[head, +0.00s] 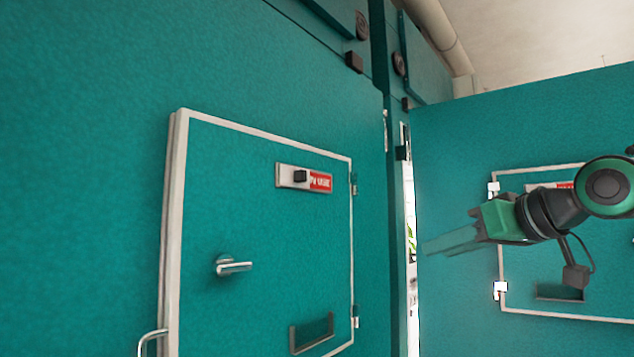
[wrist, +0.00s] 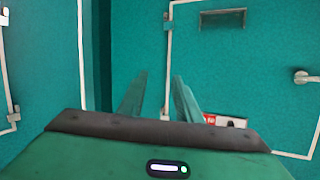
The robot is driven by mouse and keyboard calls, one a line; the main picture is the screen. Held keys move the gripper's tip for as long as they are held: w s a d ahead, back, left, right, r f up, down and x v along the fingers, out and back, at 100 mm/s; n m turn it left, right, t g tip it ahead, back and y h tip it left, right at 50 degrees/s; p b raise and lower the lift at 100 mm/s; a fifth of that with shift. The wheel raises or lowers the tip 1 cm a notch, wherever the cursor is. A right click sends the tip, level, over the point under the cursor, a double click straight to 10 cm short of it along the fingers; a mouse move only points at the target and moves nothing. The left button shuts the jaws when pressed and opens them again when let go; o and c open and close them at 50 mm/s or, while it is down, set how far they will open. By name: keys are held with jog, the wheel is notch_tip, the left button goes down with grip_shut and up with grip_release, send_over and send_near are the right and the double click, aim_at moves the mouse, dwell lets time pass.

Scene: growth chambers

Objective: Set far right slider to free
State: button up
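The rightmost slider (head: 549,186) is on the right-hand door; only part of its pale plate and red label shows behind my arm, and its knob is hidden. My gripper (head: 424,247) is raised in front of that right wall, pointing left, away from the slider. In the wrist view my gripper (wrist: 158,77) has its two fingers apart with nothing between them. Another slider (head: 287,177) on the left-hand door has a black knob left of a red label with pale lettering. The wrist view appears upside down and shows that left-hand slider (wrist: 228,122) partly behind a finger.
The left-hand door has a lever handle (head: 235,267) and a low bracket (head: 311,333). The right-hand door has pale hinges (head: 500,290) and a bracket (head: 559,292). A bright narrow gap (head: 409,230) lies between the walls. The space around my gripper looks clear.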

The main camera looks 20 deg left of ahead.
aim_at(306, 173)
jog(key=s+a+r+n+g+y, duration=0.5)
jog(key=s+a+r, duration=0.4)
jog(key=a+r, duration=0.5)
jog(key=shift+n+t+y, duration=0.4)
jog(key=shift+t+y, duration=0.3)
jog(key=x, duration=1)
jog(key=shift+w+f, duration=0.15)
jog(key=shift+f, duration=0.1)
